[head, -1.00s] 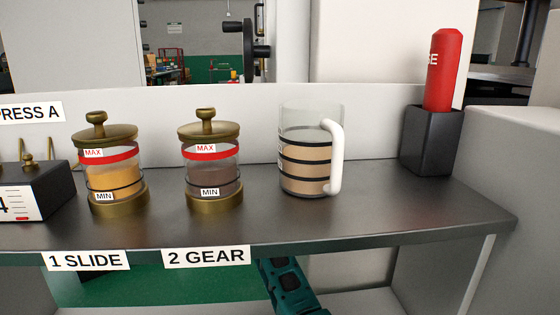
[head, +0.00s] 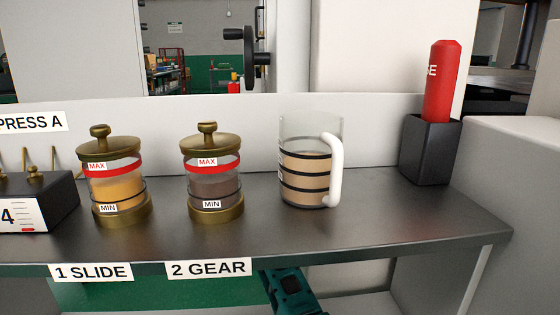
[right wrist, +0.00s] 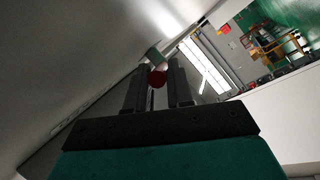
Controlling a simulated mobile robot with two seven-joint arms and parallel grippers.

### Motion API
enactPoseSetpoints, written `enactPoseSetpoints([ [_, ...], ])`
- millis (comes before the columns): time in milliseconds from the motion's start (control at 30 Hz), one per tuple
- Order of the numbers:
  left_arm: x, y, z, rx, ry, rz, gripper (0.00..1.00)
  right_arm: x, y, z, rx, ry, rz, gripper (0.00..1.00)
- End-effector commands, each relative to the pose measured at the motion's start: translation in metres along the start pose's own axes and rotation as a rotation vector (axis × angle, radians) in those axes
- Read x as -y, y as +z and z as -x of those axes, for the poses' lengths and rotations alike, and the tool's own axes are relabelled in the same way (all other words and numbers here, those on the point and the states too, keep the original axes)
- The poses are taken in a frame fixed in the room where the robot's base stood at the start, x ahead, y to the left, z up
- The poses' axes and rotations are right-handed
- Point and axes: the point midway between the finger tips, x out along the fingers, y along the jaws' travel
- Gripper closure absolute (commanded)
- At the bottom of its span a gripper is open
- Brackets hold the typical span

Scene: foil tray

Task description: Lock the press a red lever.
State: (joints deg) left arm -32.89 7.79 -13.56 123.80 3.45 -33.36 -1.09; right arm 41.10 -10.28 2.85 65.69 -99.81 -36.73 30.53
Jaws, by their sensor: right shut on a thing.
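In the right wrist view a round red knob (right wrist: 157,78), which looks like the end of the red lever, sits between the fingertips of my right gripper (right wrist: 158,86). The gripper is shut on it. A small grey part (right wrist: 153,57) shows just beyond the knob; the rest of the lever is hidden or too dark to tell. In the head view the "PRESS A" label (head: 32,122) is at the left edge, and no lever shows there. A teal link of my arm shows below the shelf, without its gripper. My left gripper is not in view.
The dark metal shelf (head: 330,235) holds two brass-lidded jars (head: 117,185) (head: 211,185), a white-handled clear jug (head: 302,175), a black box (head: 35,205) at the left and a red cylinder (head: 440,85) in a black holder (head: 430,150) at the right.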

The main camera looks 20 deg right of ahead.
Motion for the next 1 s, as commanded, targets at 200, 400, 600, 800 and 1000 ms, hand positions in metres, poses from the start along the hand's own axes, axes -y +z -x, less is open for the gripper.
enactPoseSetpoints([
  [200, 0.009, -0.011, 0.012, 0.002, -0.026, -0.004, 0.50, -0.011, -0.007, -0.001, 0.037, -0.048, 0.020, 1.00],
  [400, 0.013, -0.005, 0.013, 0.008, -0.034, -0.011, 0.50, -0.009, -0.005, 0.001, 0.046, -0.062, 0.027, 1.00],
  [600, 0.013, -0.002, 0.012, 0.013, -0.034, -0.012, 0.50, -0.009, -0.005, 0.001, 0.046, -0.061, 0.027, 1.00],
  [800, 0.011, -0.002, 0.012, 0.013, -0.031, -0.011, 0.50, -0.008, -0.005, 0.001, 0.045, -0.062, 0.027, 0.63],
  [1000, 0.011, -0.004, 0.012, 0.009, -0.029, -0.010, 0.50, -0.008, -0.005, 0.001, 0.045, -0.062, 0.027, 0.58],
])
